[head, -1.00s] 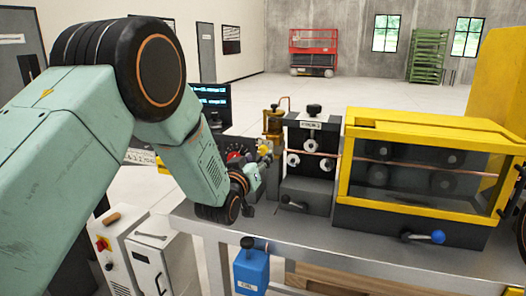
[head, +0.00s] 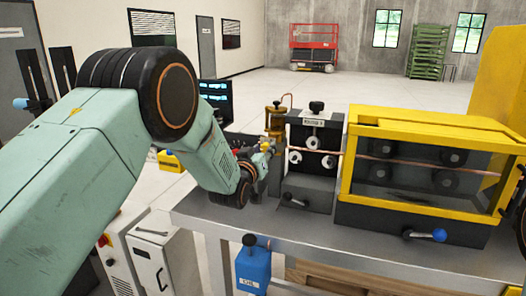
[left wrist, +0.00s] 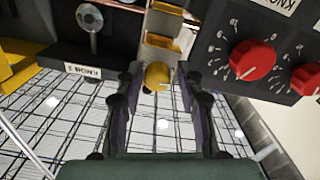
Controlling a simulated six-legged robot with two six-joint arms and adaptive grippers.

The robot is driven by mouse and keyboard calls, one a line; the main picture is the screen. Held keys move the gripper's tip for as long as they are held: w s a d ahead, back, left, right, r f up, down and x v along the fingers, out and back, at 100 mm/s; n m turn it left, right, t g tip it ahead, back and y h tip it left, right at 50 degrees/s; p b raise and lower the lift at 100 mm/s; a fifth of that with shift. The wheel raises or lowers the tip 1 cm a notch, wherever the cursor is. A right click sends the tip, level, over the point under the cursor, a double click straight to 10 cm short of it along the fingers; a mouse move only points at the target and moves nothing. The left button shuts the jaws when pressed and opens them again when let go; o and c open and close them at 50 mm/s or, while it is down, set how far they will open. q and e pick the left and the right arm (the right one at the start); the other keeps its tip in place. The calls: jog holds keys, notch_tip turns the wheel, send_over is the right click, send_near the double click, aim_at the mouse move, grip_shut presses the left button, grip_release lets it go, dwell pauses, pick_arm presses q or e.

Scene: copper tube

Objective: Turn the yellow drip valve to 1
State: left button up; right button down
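The yellow drip valve (left wrist: 157,76) is a small rounded knob below a brass-coloured fitting in the left wrist view. In the head view the brass oiler (head: 275,118) stands left of the roller stand, and a small yellow part (head: 265,146) shows by my gripper. My left gripper (left wrist: 156,82) has its two dark fingers on either side of the knob, with narrow gaps showing, so it looks open around it. The gripper (head: 262,155) is small and partly hidden in the head view. The valve's scale marks are not readable.
A panel with red dials (left wrist: 252,60) lies close to the right of my fingers. A label plate (left wrist: 83,70) is at the left. The roller stand (head: 311,155) and yellow-framed guard (head: 365,190) stand on the grey bench (head: 290,232). A copper tube (head: 400,160) runs through them.

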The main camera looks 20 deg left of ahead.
pick_arm(q)
jog(key=shift+s+d+r, duration=0.15)
jog(key=shift+d, duration=0.05)
jog(key=c, duration=0.3)
jog(key=shift+a, duration=0.15)
grip_shut()
jog(key=m+b, duration=0.1)
jog(key=m, duration=0.2)
jog(key=shift+b, duration=0.4)
jog(key=m+b, duration=0.1)
jog(key=m, duration=0.1)
jog(key=shift+m, duration=0.4)
jog(key=m+b, duration=0.1)
jog(key=m, duration=0.2)
jog(key=shift+b, duration=0.3)
jog(key=shift+m+b, duration=0.45)
jog(key=shift+m, duration=1.05)
